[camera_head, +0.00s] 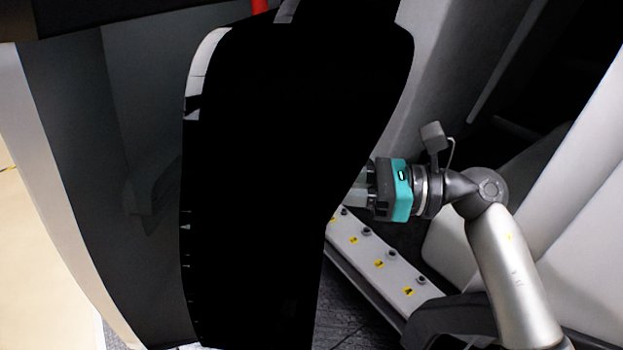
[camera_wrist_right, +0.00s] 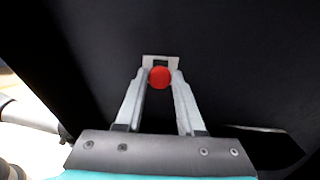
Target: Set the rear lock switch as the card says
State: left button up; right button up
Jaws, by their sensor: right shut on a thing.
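In the right wrist view a round red knob (camera_wrist_right: 159,77) sits in front of a small pale plate (camera_wrist_right: 160,60) on a dark surface. I take it to be the rear lock switch. The two fingertips of my right gripper (camera_wrist_right: 159,80) are shut on the knob, one on each side. In the head view the right gripper (camera_head: 358,190) reaches left to the edge of a large black panel (camera_head: 280,170); the panel hides its fingertips and the knob. My left gripper is not in view. I see no card in either view.
The black panel, which looks like an open door, fills the middle of the head view. A pale sill strip (camera_head: 392,265) with yellow marks and dark studs runs below the right gripper. Grey body panels stand close on the right. A red piece (camera_head: 259,6) shows at the top.

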grip_shut()
dwell(0.9)
